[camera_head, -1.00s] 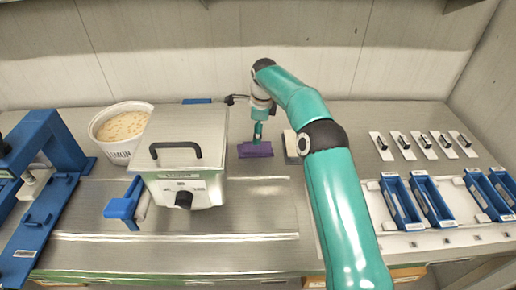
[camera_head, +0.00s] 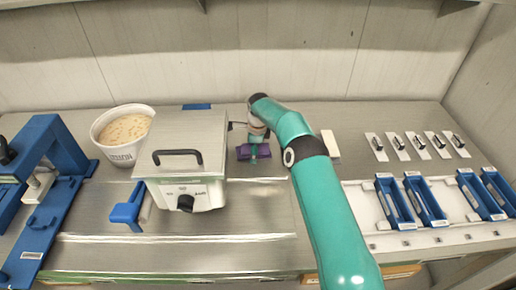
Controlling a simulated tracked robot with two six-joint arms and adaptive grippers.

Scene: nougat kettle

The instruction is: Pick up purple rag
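The purple rag (camera_head: 243,153) lies on the metal worktop, right of the kettle and near the back. My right gripper (camera_head: 254,158) points down at the rag's middle, and the rag looks bunched up around its fingertips. The fingers are small and partly merged with the rag, so I cannot tell whether they are closed on it. My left gripper is not in view.
The metal kettle (camera_head: 181,140) with a black handle stands just left of the rag. A white tub (camera_head: 122,157) is behind it at left. A white block (camera_head: 331,143) lies right of my arm. Blue trays (camera_head: 425,200) and several handled plates (camera_head: 397,146) are at right.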

